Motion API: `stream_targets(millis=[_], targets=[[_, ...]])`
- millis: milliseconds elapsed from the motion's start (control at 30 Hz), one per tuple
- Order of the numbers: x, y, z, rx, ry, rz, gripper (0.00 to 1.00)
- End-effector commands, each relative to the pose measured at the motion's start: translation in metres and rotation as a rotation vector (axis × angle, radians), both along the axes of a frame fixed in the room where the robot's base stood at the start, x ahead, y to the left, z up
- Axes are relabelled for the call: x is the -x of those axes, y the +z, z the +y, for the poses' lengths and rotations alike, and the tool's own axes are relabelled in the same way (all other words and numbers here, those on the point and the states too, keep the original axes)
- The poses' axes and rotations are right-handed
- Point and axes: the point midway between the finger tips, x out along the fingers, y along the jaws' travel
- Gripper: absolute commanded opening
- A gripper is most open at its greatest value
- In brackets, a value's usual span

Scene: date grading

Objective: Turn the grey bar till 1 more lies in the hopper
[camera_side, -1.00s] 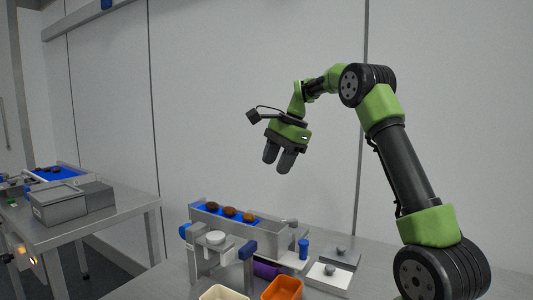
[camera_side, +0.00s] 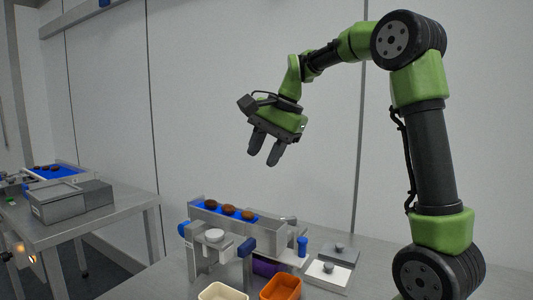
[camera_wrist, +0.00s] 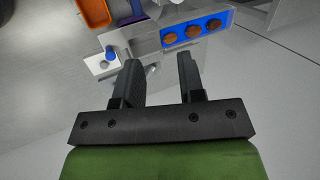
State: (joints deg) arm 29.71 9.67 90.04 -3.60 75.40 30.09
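Several brown dates (camera_side: 229,209) lie in a row on a blue belt (camera_side: 211,208) in a grey-walled feeder (camera_side: 270,232); they also show in the wrist view (camera_wrist: 193,32). A small grey bar-like piece (camera_side: 289,221) sits at the feeder's right end; I cannot tell for sure that it is the grey bar. A white round dish (camera_side: 214,235) stands in front of the belt. Which part is the hopper, and what lies in it, I cannot tell. My gripper (camera_side: 264,157) hangs empty, high above the feeder, fingers apart; its fingers also show in the wrist view (camera_wrist: 160,75).
A cream tray (camera_side: 222,290) and an orange tray (camera_side: 283,287) stand in front. A second table stands left.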

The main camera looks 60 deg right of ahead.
Motion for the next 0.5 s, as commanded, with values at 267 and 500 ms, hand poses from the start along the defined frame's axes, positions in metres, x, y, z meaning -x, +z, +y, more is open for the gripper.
stream_targets(millis=[267, 500], targets=[[0.007, -0.047, -0.053, 0.111, -0.235, 0.013, 0.00], [0.034, -0.113, -0.118, 0.256, -0.555, -0.095, 0.00]])
